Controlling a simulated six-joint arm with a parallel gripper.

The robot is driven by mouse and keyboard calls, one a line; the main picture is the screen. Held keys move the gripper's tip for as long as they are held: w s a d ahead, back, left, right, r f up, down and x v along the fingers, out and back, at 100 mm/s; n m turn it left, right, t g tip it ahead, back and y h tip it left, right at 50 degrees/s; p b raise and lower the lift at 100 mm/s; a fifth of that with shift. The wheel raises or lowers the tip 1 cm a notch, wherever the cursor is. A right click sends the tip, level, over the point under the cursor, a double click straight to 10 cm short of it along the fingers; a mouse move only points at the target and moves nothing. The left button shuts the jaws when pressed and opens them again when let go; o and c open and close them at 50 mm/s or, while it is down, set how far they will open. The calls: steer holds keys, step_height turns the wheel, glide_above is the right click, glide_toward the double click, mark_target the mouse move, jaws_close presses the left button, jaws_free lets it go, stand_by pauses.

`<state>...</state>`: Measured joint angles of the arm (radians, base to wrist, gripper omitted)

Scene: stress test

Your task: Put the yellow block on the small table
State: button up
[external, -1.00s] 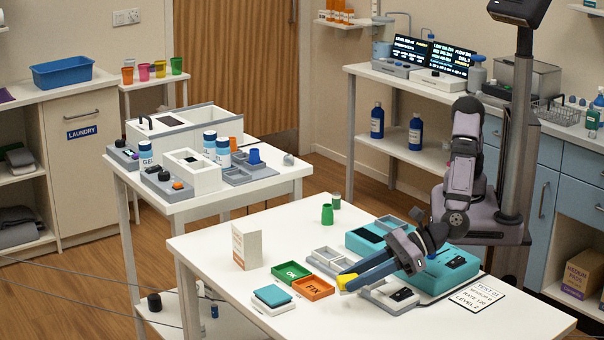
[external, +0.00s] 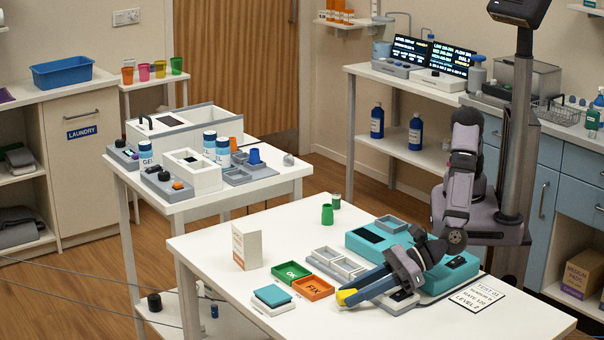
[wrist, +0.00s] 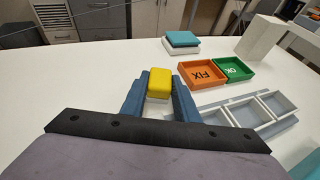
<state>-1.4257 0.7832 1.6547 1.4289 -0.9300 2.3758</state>
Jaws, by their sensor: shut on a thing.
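The yellow block (external: 346,298) is at the tips of my gripper (external: 350,293), which is shut on it above the near part of the large white table (external: 500,325). In the wrist view the yellow block (wrist: 158,82) sits between the two blue fingers (wrist: 158,98), its far end showing past them. Whether it touches the tabletop is unclear. A smaller white table (external: 290,173) stands behind at left, and a narrow white stand (external: 152,85) holds several coloured cups against the wall. I cannot tell which is the small table.
Near my gripper lie an orange FIX tray (external: 313,288), a green OK tray (external: 291,272), a grey compartment tray (external: 330,262) and a teal-topped box (external: 272,297). A white card (external: 247,245) stands at left. The near right of the table is mostly clear.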

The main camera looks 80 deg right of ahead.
steer(key=o, duration=1.1)
steer(key=shift+r+p, duration=0.2)
steer(key=shift+p, duration=0.2)
steer(key=shift+s+d, duration=0.1)
steer(key=shift+s, duration=0.25)
steer(key=shift+o, duration=0.5)
steer(key=b+v, duration=0.2)
steer(key=v, duration=0.9)
steer(key=shift+d+r, duration=0.1)
steer(key=shift+d, duration=0.05)
